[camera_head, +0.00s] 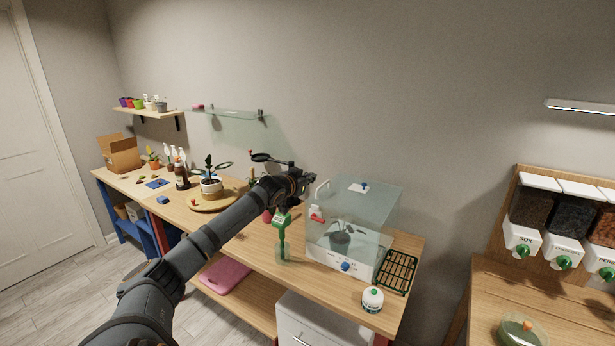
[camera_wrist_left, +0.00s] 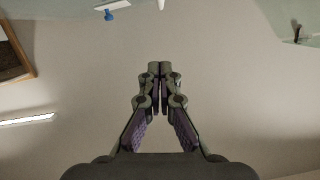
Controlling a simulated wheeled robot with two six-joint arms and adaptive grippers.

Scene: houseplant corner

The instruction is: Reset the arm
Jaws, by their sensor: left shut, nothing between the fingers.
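My left gripper (camera_head: 308,183) is at the end of the dark arm that reaches in from the lower left in the head view. It is above the workbench (camera_head: 262,245), close to the upper left of the clear propagation box (camera_head: 358,208). In the left wrist view its fingers (camera_wrist_left: 160,72) meet at the tips, with nothing between them, and the plain wall is behind them. My right gripper does not show in either view.
A green rack (camera_head: 398,271) and a white round pot (camera_head: 372,299) are right and in front. A potted plant (camera_head: 211,184) sits farther left. Dispensers (camera_head: 522,236) hang over the right table. The bench's front middle is bare.

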